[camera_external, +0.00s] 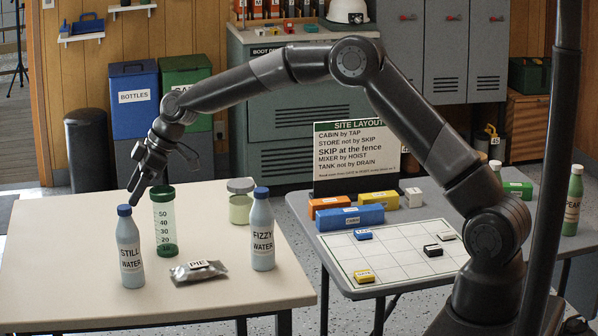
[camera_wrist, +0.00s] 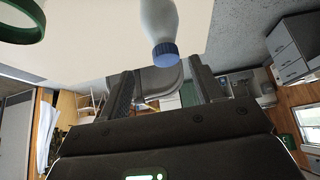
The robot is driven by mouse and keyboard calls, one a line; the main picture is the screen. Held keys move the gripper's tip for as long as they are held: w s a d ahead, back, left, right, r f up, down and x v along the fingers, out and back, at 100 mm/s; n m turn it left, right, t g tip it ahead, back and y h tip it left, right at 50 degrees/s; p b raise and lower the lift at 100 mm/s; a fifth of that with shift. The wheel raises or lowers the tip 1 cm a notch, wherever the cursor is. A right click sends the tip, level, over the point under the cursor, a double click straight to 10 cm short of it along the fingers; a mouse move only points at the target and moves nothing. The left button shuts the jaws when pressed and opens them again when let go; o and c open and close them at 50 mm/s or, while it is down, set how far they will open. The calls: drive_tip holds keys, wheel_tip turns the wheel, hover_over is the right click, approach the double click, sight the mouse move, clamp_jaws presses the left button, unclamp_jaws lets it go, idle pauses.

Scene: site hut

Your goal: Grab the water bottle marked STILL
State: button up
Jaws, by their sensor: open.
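The water bottle marked STILL (camera_external: 130,250) stands upright at the left of the cream table, grey-white with a blue cap. A similar bottle marked FIZZY WATER (camera_external: 262,232) stands upright to its right. My gripper (camera_external: 136,188) is open and empty, just above the STILL bottle's cap and apart from it as far as I can tell. In the wrist view a blue-capped bottle (camera_wrist: 160,22) shows beyond my open fingers (camera_wrist: 160,88), its cap near the gap between them; its label is not visible there.
A clear green-rimmed measuring cylinder (camera_external: 164,222) stands right behind the STILL bottle; its green rim also shows in the wrist view (camera_wrist: 38,22). A PIE packet (camera_external: 198,271) and a pale-green jar (camera_external: 240,205) are on the cream table (camera_external: 60,240). The table's left part is bare.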

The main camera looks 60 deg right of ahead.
sight(126, 207)
drive_tip(key=x, duration=0.7)
drive_tip(key=shift+s+a+f, duration=0.1)
drive_tip(key=shift+a+f, duration=0.2)
drive_tip(key=shift+a, duration=0.15)
drive_tip(key=shift+c, duration=0.6)
clamp_jaws()
drive_tip(key=shift+r, duration=0.1)
